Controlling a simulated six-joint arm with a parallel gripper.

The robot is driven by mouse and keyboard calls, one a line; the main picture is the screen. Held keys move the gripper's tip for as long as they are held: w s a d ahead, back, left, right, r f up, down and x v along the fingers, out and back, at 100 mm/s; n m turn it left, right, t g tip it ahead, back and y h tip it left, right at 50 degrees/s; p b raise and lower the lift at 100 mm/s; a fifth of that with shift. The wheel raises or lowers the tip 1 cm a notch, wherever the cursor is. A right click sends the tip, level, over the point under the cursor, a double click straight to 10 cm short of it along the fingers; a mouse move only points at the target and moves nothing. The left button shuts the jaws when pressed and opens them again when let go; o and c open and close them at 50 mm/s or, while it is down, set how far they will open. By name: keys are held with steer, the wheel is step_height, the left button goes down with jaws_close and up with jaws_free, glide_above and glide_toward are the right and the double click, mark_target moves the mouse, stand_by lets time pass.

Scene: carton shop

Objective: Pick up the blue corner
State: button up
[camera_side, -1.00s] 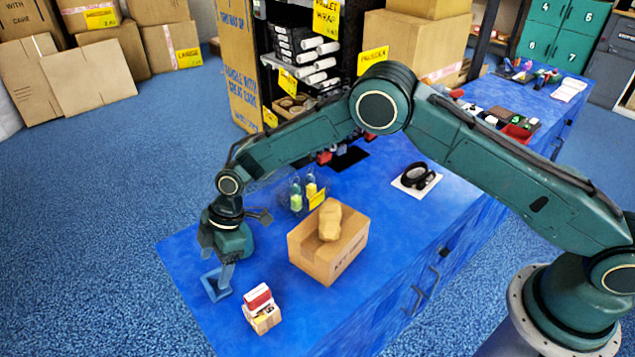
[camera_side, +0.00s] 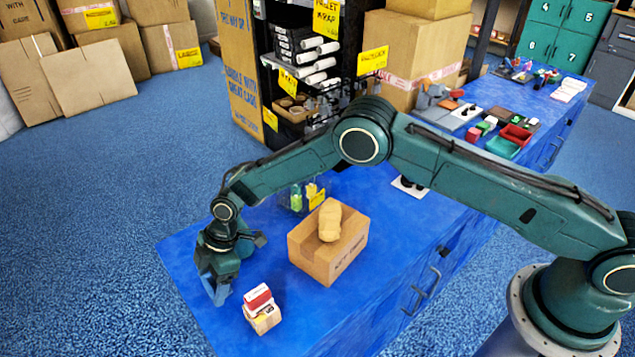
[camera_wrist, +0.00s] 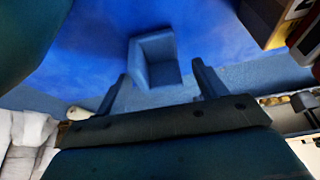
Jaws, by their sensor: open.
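The blue corner (camera_wrist: 153,52) is a small L-shaped blue piece with a flat recessed face, lying on the blue bench top. In the wrist view it sits ahead of my gripper (camera_wrist: 159,78), between the lines of its two spread fingers. In the side view my gripper (camera_side: 214,284) is low over the front left end of the bench and covers most of the blue corner. The jaws are open with nothing held. I cannot tell how far the fingertips are above the piece.
A small stack of red-and-white and tan boxes (camera_side: 261,310) stands close to the right of my gripper. A larger carton (camera_side: 328,262) with a tan lump on it is behind. The bench's left edge is near. Bottles (camera_side: 297,197) stand further back.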

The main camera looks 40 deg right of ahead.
stand_by(0.4)
steer(key=c, duration=1)
steer(key=shift+r, duration=0.15)
steer(key=shift+c, duration=0.2)
step_height(320, 180, up, 20)
stand_by(0.4)
